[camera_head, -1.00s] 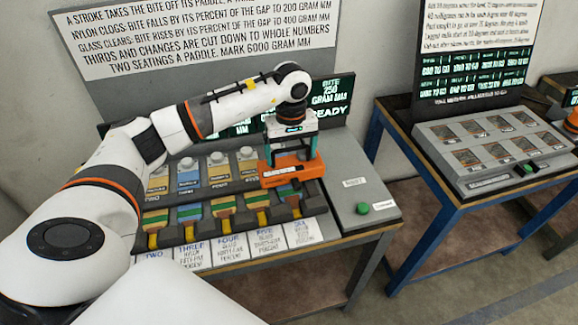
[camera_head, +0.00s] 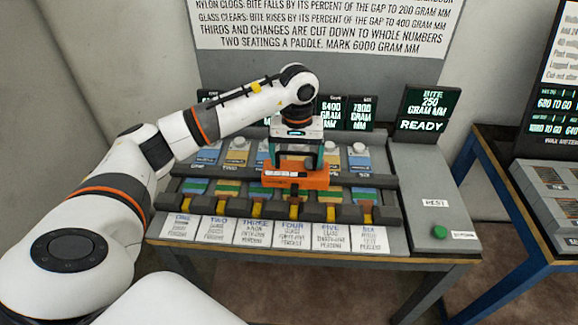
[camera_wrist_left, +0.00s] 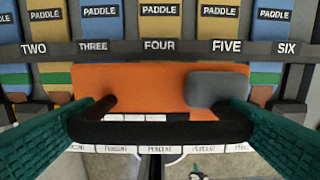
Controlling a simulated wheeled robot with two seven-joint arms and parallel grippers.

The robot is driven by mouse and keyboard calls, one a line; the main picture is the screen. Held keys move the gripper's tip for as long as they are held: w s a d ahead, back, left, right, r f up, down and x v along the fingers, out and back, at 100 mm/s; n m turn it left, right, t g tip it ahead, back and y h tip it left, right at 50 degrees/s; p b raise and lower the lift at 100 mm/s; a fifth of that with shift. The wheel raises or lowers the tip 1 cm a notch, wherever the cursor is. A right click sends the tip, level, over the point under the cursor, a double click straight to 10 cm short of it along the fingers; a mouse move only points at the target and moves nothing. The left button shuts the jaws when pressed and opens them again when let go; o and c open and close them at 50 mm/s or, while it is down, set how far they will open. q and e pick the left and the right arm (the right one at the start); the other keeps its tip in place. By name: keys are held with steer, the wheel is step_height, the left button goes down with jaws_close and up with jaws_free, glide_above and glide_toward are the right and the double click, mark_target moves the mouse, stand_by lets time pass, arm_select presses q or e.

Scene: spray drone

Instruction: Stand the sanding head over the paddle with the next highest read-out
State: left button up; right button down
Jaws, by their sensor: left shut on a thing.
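My left gripper (camera_head: 298,163) is shut on the orange sanding head (camera_head: 283,177), gripping its black handle. In the left wrist view the sanding head (camera_wrist_left: 130,84) lies across paddle four (camera_wrist_left: 160,22), with its ends reaching towards three and five. It hides the lower part of that paddle; I cannot tell whether it touches. Paddles two (camera_wrist_left: 48,30), three (camera_wrist_left: 100,25), five (camera_wrist_left: 218,25) and six (camera_wrist_left: 272,25) show beside it. Read-out screens show 6400 gram mm (camera_head: 331,112) and 7800 gram mm (camera_head: 361,113); my arm covers others. My right gripper is not in view.
A bite screen (camera_head: 425,114) shows 250 gram mm and READY. A green button (camera_head: 439,232) and the rest label (camera_head: 436,203) are on the bare right part of the bench. Numbered cards (camera_head: 254,231) line the front edge. A second blue-framed table (camera_head: 500,185) stands to the right.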

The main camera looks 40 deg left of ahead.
mark_target(296, 169)
arm_select(q)
step_height(296, 169, down, 5)
steer(key=shift+f+p, duration=0.15)
steer(key=shift+p, duration=0.5)
steer(key=shift+f, duration=0.25)
steer(key=o, duration=1.5)
steer(key=shift+r, duration=0.25)
step_height(296, 169, up, 10)
steer(key=b, duration=0.3)
steer(key=shift+r, duration=0.9)
